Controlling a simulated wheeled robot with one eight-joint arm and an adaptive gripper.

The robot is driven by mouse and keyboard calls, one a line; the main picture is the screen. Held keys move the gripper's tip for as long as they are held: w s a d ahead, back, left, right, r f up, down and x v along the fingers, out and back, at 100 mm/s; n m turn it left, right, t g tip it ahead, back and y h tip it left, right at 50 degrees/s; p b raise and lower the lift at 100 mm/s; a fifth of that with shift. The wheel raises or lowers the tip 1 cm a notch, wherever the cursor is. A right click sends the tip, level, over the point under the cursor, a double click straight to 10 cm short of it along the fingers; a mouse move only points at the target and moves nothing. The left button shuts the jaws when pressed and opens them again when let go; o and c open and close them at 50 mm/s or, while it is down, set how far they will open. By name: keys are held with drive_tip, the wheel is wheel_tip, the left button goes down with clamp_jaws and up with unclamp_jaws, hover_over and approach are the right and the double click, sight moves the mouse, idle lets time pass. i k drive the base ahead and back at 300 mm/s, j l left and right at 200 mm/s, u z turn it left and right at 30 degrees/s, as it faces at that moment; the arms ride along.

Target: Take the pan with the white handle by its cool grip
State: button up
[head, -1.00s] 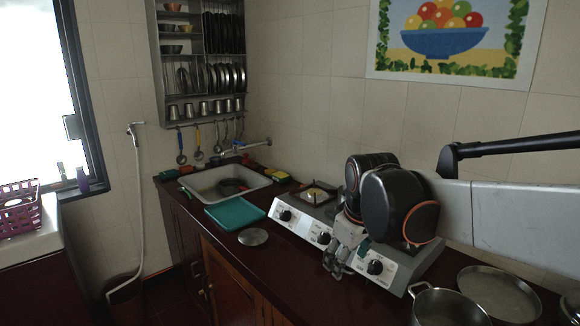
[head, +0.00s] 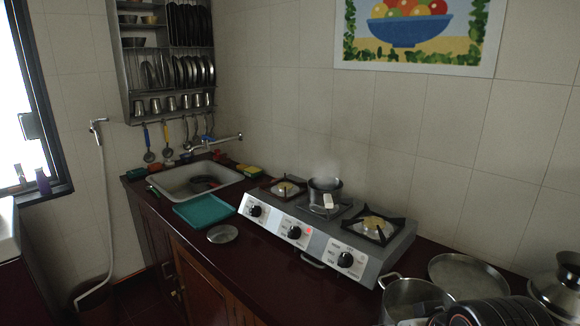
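The small dark pan (head: 324,187) stands upright on the middle burner of the stove, with faint steam above it. Its short white handle (head: 329,201) points toward the front of the stove. The pan's contents cannot be made out. My gripper's fingers do not show; only dark rounded parts of my arm show at the bottom right edge, well apart from the pan.
The stove (head: 369,262) has a red light by its middle knob. The right burner (head: 377,226) is bare. A steel pot (head: 413,297), round tray (head: 467,276) and metal vessel (head: 560,285) stand to the right. A teal board (head: 204,211) lies left, by the sink (head: 185,182).

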sight(325, 185)
drive_tip(key=i+j+z, duration=0.15)
drive_tip(key=j, duration=0.15)
drive_tip(key=i+j+z, duration=0.15)
drive_tip(key=j, duration=0.15)
drive_tip(key=i+j+z, duration=0.15)
drive_tip(key=j, duration=0.15)
drive_tip(key=i+j+z, duration=0.15)
drive_tip(key=j, duration=0.2)
